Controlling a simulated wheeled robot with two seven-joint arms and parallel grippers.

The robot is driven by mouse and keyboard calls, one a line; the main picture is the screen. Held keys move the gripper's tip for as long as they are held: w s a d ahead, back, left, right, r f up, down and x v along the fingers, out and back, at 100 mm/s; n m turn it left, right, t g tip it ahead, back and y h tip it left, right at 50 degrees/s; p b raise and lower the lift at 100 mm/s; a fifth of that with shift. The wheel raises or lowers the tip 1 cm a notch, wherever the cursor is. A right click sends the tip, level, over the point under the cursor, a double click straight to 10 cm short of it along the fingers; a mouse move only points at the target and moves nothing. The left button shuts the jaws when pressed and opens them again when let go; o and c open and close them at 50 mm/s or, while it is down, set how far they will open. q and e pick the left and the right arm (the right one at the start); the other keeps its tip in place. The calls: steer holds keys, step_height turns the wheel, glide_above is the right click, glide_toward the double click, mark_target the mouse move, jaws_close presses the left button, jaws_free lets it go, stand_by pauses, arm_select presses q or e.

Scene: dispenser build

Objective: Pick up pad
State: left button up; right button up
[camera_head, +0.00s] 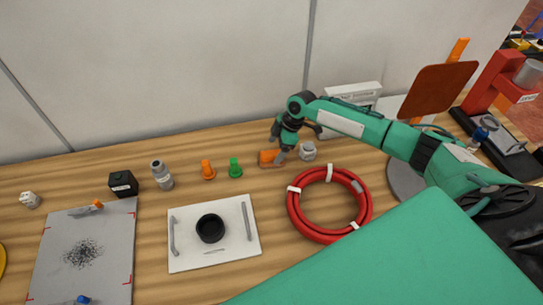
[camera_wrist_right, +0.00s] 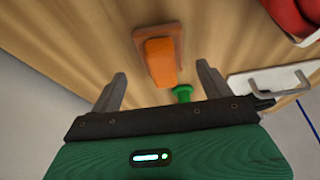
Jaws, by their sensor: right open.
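The likely pad is an orange block-like handle on a flat brown base. In the head view the pad (camera_head: 268,158) lies on the wooden bench near the back. In the right wrist view the pad (camera_wrist_right: 159,60) is close below the gripper, its orange handle between the two fingers. My right gripper (camera_head: 279,149) points down over the pad and partly covers it. In the wrist view the right gripper (camera_wrist_right: 160,72) has its fingers apart, with a gap on each side of the handle. Whether it touches the pad cannot be told. My left gripper is not in view.
A green peg-like piece (camera_head: 235,168) and an orange one (camera_head: 208,170) stand left of the pad. A small grey-white jar (camera_head: 308,151) is close on the right. A red hose coil (camera_head: 291,208) and a white tray (camera_head: 245,240) lie in front. The wall is close behind.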

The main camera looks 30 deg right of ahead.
mark_target(273, 153)
steer(key=p+x, duration=0.1)
steer(key=x, duration=0.2)
steer(key=shift+s+a+f, duration=0.15)
steer(key=shift+a, duration=0.15)
steer(key=shift+f, duration=0.3)
steer(key=shift+c, duration=0.7)
steer(key=c, duration=0.9)
steer(key=shift+c, duration=0.2)
steer(key=shift+r, duration=0.1)
step_height(273, 153, up, 20)
steer(key=b, duration=0.4)
